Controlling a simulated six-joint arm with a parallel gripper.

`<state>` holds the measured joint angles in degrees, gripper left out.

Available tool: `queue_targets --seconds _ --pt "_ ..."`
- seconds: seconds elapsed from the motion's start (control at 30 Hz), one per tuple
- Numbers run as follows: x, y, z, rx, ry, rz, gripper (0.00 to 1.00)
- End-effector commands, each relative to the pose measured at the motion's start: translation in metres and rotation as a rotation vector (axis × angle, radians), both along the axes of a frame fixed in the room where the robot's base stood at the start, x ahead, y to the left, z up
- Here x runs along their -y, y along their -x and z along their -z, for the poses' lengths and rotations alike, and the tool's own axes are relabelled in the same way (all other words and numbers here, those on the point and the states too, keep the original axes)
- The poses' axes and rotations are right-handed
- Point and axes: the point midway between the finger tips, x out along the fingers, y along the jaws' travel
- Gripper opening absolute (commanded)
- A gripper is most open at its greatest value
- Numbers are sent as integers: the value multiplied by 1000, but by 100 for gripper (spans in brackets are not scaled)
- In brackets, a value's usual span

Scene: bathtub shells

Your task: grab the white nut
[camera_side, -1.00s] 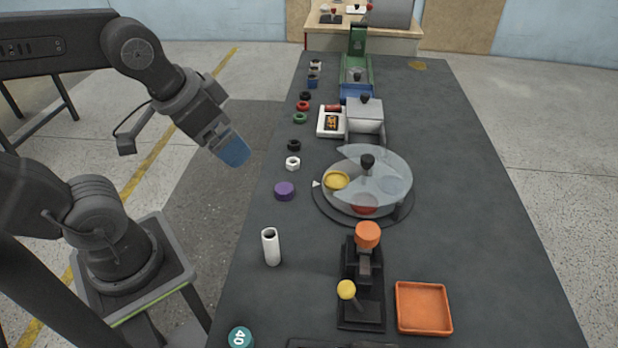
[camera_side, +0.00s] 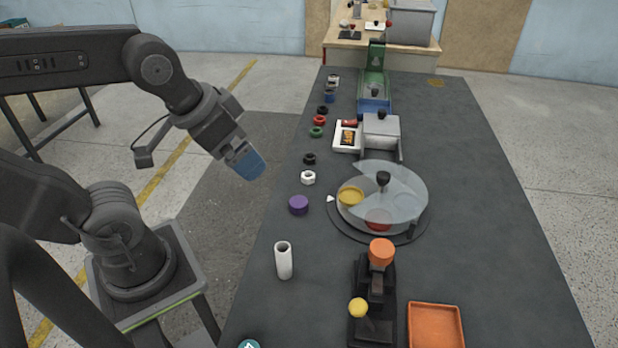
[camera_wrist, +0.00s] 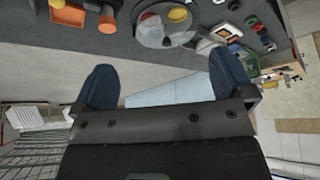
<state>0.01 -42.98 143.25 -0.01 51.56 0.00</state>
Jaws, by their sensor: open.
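The white nut (camera_side: 308,177) lies on the dark table near its left edge in the side view, between a black nut (camera_side: 310,158) and a purple round piece (camera_side: 299,205). My gripper (camera_side: 252,166), with blue fingertips, hangs in the air to the left of the white nut, beyond the table edge in the picture, and touches nothing. In the wrist view my gripper (camera_wrist: 165,90) shows its two blue fingers wide apart with nothing between them.
Green (camera_side: 317,132) and red (camera_side: 320,119) rings lie farther back in the same row. A turntable with a clear cover (camera_side: 405,195) stands to the right. A white tube (camera_side: 284,260) stands nearer the front, with an orange tray (camera_side: 436,308) at the front right.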

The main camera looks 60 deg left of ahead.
Motion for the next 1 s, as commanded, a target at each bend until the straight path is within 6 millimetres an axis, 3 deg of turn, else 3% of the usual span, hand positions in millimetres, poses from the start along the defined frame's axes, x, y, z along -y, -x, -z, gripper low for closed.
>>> queue_targets --seconds 0.3,0.63,0.77,1.0 --pt "0 0 0 0 0 0 70" --pt "-3 -10 -3 -18 -23 30 70" --pt "-12 -39 -7 -71 -85 128 70" --pt "-44 -118 2 -204 -215 416 70"
